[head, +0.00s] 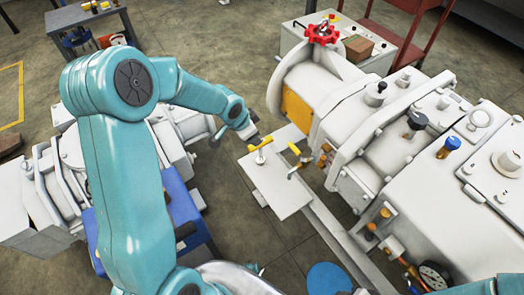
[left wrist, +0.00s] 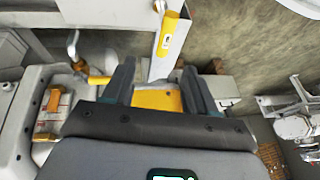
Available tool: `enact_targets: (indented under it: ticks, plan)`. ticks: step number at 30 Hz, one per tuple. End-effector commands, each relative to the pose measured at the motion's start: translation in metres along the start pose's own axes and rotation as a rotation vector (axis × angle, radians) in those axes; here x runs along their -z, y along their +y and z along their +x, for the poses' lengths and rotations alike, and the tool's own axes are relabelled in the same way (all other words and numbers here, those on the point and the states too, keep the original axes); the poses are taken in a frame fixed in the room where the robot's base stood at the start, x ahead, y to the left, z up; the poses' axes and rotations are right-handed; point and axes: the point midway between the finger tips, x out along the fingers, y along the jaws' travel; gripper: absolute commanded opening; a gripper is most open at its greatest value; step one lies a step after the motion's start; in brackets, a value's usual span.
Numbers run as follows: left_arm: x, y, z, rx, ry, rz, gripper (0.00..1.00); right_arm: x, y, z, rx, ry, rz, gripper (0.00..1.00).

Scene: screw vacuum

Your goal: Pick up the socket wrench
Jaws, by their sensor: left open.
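A white plate (head: 285,200) beside the large machine carries two yellow-handled tools. One yellow-handled tool (head: 260,147) is near its left far edge, the other (head: 294,150) near its right edge; I cannot tell which is the socket wrench. My left gripper (head: 250,136) is at the plate's far left corner, close to the first tool. In the wrist view its fingers (left wrist: 157,85) are apart, with nothing clearly held.
The white machine (head: 400,130) with a red handwheel (head: 322,32) fills the right side. Another white machine (head: 45,195) stands at left behind my arm. A blue stool (head: 328,278) is below the plate. Floor is free beyond the plate.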

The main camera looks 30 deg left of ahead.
Motion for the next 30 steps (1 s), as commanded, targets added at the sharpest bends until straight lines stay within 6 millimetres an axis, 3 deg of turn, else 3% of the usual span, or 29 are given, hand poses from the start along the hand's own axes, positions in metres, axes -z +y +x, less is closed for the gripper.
enact_targets:
  ticks: [4,9,15,22,30]
  plan:
    - [0.0,-0.009,0.016,0.018,-0.005,0.016,0.57,0.0,0.003,0.008,0.0,0.0,0.0,0.43]
    - [0.001,-0.009,0.059,0.015,-0.005,0.017,0.57,0.0,0.006,0.017,0.0,0.0,0.0,0.43]
    - [0.004,-0.011,0.098,0.016,-0.003,0.017,0.57,0.0,0.008,0.023,0.0,0.0,0.0,0.43]
    - [0.005,-0.011,0.116,0.015,-0.002,0.017,0.57,0.0,0.009,0.025,0.0,0.0,0.0,0.43]
    - [0.009,-0.012,0.156,0.015,-0.002,0.016,0.57,0.0,0.01,0.027,0.0,0.0,0.0,0.43]
